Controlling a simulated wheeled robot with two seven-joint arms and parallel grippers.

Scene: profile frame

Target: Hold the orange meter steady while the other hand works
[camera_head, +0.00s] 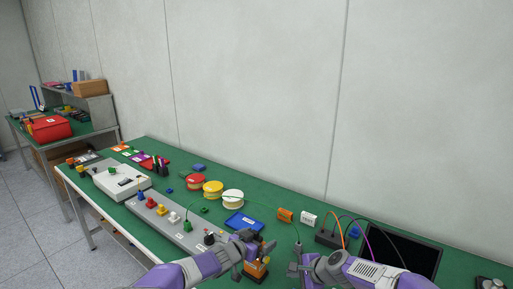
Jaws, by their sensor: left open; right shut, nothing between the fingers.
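The orange meter (256,269) stands near the front edge of the green bench, partly hidden by my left gripper. My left gripper (262,246) is open, with its dark fingers right at the meter's upper part. I cannot tell whether they touch it. My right gripper (297,264) is shut and empty, to the right of the meter and apart from it. A thin green wire arcs over the bench and comes down by the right gripper.
A long grey panel (172,222) with coloured knobs lies to the left. Red, yellow and white spools (232,196), a blue tray (243,223) and small orange (285,214) and white boxes (308,220) stand behind. A dark screen (400,250) and a wired black box (328,238) are at right.

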